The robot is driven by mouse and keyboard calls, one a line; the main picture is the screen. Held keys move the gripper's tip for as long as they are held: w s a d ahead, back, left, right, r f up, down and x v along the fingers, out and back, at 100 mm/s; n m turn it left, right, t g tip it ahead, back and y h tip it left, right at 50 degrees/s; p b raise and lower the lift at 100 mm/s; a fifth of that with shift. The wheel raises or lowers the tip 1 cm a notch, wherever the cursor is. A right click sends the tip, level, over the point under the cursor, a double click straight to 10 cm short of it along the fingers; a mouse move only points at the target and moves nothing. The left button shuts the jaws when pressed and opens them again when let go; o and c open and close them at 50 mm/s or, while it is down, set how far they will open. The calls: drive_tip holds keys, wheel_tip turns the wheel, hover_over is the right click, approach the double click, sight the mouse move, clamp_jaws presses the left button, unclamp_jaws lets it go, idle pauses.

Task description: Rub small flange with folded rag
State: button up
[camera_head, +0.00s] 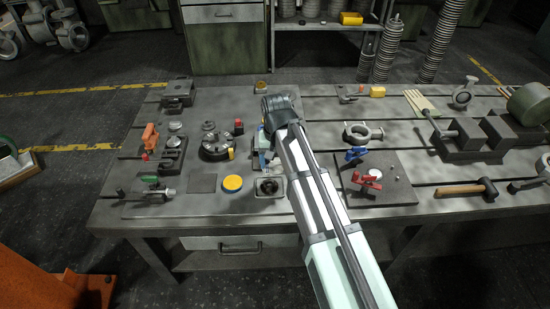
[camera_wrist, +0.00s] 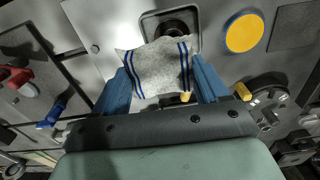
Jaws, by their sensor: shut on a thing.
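My gripper (camera_wrist: 160,88) is shut on the folded rag (camera_wrist: 155,68), a pale grey cloth with blue stripes, held between its two blue fingers. In the head view the gripper is largely hidden behind my arm. A square grey tray (camera_wrist: 149,30) lies beyond the rag in the wrist view, with a dark round part (camera_wrist: 174,27) in it that may be the small flange. The rag overlaps the tray's near side in that view; I cannot tell whether it touches. The tray also shows in the head view (camera_head: 257,193), just left of my arm.
A yellow disc (camera_head: 232,183) and a dark flat plate (camera_head: 203,183) lie left of the tray. A round dark fixture (camera_head: 216,147) stands behind them. Red (camera_head: 367,180) and blue (camera_head: 355,155) clamps sit right of my arm. A vise (camera_head: 470,140) and hammer (camera_head: 467,190) are further right.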

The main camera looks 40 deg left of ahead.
drive_tip(key=shift+f, duration=3.05)
drive_tip(key=shift+s+a+f, duration=0.5)
drive_tip(key=shift+a+f, duration=0.1)
drive_tip(key=shift+f, duration=0.15)
drive_tip(key=shift+c, duration=0.4)
drive_tip(key=shift+s+a, duration=1.05)
drive_tip(key=shift+s, duration=0.05)
drive_tip(key=shift+w+d, duration=1.55)
drive_tip(key=shift+d, duration=0.05)
drive_tip(key=shift+w+r, duration=0.1)
drive_tip(key=shift+r, duration=4)
